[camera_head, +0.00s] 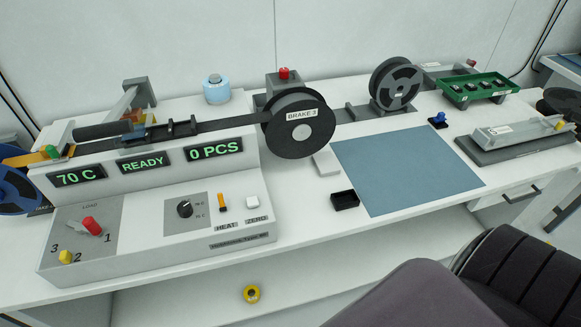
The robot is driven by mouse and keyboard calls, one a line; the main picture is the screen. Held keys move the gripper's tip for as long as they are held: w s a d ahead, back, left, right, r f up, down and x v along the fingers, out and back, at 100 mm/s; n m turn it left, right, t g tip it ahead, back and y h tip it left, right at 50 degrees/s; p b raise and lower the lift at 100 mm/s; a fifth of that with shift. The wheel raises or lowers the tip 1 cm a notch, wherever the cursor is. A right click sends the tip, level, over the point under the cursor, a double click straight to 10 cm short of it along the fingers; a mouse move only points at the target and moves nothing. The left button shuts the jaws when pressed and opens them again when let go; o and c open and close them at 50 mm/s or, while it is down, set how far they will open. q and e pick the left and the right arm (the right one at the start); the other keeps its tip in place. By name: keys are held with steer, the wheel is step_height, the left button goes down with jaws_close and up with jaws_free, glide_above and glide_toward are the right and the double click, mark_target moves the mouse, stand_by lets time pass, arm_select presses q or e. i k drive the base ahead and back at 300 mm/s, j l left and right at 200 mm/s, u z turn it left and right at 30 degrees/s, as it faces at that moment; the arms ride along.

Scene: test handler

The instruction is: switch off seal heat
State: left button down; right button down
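The sealing machine (150,240) stands on the left of the bench with a sloped front panel. A small orange switch lever (222,203) stands upright above the label HEAT (226,227). A black round knob (184,208) with a small printed scale is to its left, and a white button (252,202) above the label ZERO is to its right. The displays read 70 C (76,177), READY (142,162) and 0 PCS (214,150). Neither gripper shows in the head view.
A red lever (92,225) and a yellow piece (66,257) sit on the panel's left. The BRAKE 3 reel (298,125) rises behind its right end. A blue mat (405,168) and black tray (345,200) lie farther right.

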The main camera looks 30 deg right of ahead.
mark_target(223, 208)
steer(key=k+l, duration=0.1)
steer(key=l, duration=0.35)
steer(key=k+l, duration=0.1)
steer(key=l, duration=0.35)
steer(key=k+l, duration=0.15)
steer(key=l, duration=0.3)
